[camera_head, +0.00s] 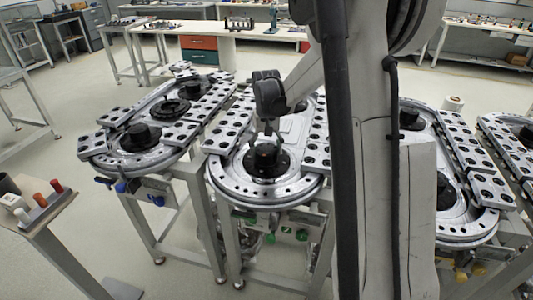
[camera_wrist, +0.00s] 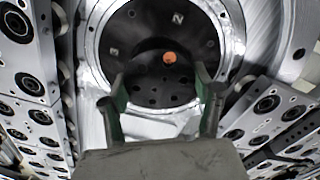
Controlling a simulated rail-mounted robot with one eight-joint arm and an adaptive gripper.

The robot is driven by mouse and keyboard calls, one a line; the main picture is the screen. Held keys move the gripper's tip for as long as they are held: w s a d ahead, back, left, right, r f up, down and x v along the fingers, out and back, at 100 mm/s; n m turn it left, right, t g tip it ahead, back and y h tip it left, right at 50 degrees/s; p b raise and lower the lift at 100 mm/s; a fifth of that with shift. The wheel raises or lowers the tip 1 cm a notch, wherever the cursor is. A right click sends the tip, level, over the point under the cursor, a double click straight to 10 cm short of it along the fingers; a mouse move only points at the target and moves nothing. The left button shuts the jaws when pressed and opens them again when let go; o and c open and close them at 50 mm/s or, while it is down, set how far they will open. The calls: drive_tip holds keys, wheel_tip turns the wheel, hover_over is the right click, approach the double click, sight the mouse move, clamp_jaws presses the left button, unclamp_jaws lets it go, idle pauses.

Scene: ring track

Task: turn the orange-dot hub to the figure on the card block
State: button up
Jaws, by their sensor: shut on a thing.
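The orange-dot hub (camera_wrist: 150,22) is a round black disc with a raised dark middle; its orange dot (camera_wrist: 170,57) shows right of centre, near the right fingertip. Small pale marks lie near the disc's edge, too small to read surely. My gripper (camera_wrist: 160,78) has its green-padded fingers either side of the raised middle and is shut on it. In the head view my gripper (camera_head: 266,136) reaches down onto the hub (camera_head: 267,168) at the near end of the middle ring track (camera_head: 222,182). The orange dot cannot be made out there. I cannot make out the card block in either view.
Similar ring tracks stand at left (camera_head: 110,160) and right (camera_head: 470,235), with perforated plates along their sides. My arm and column block much of the head view's right half. A small table (camera_head: 38,225) with red and white cylinders stands at far left. Floor is free between stands.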

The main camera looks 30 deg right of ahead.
drive_tip(key=n+b, duration=0.1)
drive_tip(key=n, duration=0.3)
drive_tip(key=shift+a+n, duration=0.1)
drive_tip(key=shift+n, duration=0.2)
drive_tip(key=n+b, duration=0.1)
drive_tip(key=n, duration=0.3)
drive_tip(key=shift+b, duration=0.3)
drive_tip(key=n+b, duration=0.1)
drive_tip(key=n, duration=0.4)
drive_tip(key=shift+a, duration=0.1)
drive_tip(key=shift+s+n, duration=0.1)
drive_tip(key=shift+n, duration=1.7)
drive_tip(key=o, duration=1.2)
drive_tip(key=shift+r, duration=0.1)
